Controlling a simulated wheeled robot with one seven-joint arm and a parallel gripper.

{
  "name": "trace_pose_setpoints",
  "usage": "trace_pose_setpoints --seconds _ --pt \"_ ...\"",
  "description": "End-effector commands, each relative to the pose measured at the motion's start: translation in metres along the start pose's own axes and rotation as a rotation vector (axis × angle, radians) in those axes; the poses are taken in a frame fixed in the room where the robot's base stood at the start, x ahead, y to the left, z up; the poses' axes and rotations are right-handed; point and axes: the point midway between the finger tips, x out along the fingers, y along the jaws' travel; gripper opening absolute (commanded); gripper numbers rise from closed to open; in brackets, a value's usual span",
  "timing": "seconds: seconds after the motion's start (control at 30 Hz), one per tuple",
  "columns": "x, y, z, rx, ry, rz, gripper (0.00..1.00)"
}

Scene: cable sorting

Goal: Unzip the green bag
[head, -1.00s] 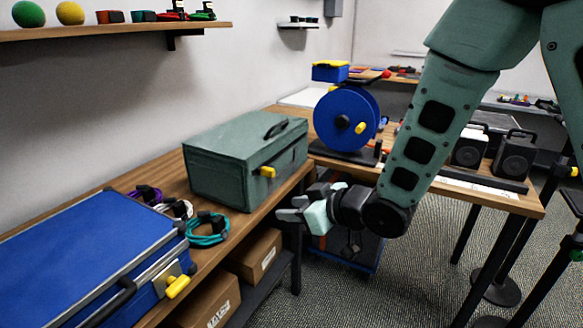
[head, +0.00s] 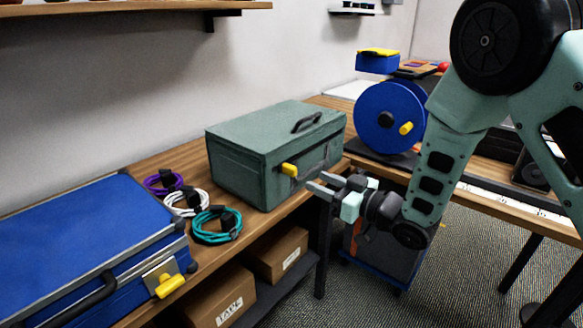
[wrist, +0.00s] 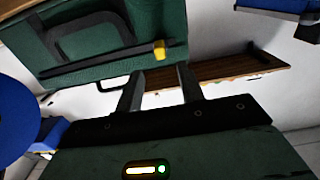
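The green bag (head: 262,150) sits closed on the wooden bench against the wall, with a black handle on its lid. Its yellow zipper pull (head: 289,170) sticks out at the front. In the wrist view the bag (wrist: 120,65) is upside down, with the yellow pull (wrist: 159,50) just beyond my fingertips. My gripper (head: 318,186) is open and empty, in front of the bag and a little right of and below the pull. In the wrist view the two fingers (wrist: 160,82) are apart with nothing between them.
A blue case (head: 80,235) with a yellow latch lies left on the bench. Purple, white and teal cable coils (head: 216,226) lie between case and bag. A blue reel (head: 388,118) stands behind on the right. Cardboard boxes (head: 281,253) sit on the shelf below.

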Motion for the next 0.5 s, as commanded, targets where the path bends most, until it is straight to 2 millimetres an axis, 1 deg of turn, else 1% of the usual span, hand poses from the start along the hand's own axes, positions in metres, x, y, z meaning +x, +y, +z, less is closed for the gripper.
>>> trace_pose_setpoints --seconds 0.03,0.1,0.3,0.4,0.5 --pt "0.011 -0.002 -0.002 -0.001 0.002 -0.004 0.38" --pt "0.026 -0.001 -0.001 -0.002 0.002 -0.004 0.38" --pt "0.064 -0.001 -0.001 -0.001 0.001 -0.002 0.38" --pt "0.079 -0.001 -0.001 -0.002 0.001 -0.001 0.38" --pt "0.088 0.0 -0.001 -0.002 0.0 0.0 0.38"
